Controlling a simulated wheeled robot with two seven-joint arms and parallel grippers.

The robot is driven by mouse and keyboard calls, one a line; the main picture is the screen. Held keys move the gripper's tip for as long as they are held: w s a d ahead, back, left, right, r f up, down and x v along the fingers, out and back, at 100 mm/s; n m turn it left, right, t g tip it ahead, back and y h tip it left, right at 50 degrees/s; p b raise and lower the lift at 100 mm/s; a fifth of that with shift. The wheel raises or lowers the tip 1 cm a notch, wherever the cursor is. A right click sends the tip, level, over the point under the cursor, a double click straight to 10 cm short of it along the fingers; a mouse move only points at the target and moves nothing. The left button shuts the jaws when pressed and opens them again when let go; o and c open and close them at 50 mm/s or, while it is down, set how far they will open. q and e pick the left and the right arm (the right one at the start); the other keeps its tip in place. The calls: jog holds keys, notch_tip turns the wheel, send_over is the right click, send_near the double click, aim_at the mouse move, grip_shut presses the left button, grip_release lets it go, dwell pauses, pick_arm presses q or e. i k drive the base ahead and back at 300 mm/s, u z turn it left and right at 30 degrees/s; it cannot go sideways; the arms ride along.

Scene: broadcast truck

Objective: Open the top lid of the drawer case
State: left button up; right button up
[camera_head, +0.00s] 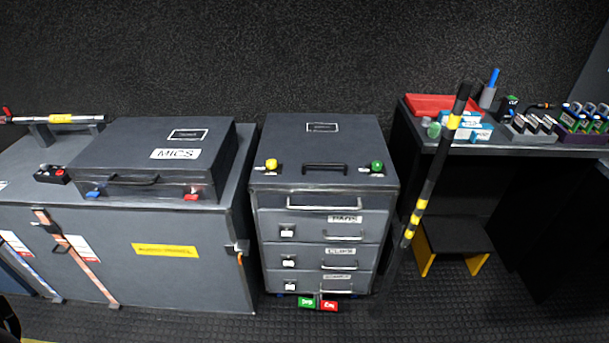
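The drawer case (322,218) stands on the floor in the middle of the view, a grey cabinet with several labelled drawers in its front. Its top lid (320,145) lies flat and looks shut. The lid has a black handle (325,168) near its front edge and a small label plate farther back. A yellow knob (271,164) sits at the front left of the top and a green knob (377,166) at the front right, each beside a small white tag. Neither of my grippers shows in this view.
A long grey case (190,270) with a closed MICS case (160,135) on it stands at left. A striped pole (425,195) leans close by the drawer case's right side. A dark table (440,142) with small items stands at right. Green and red pedals (318,304) lie at the drawer case's foot.

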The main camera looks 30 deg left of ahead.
aim_at(310, 150)
jog(key=u, duration=0.9)
jog(key=i, duration=0.15)
jog(key=z, duration=0.05)
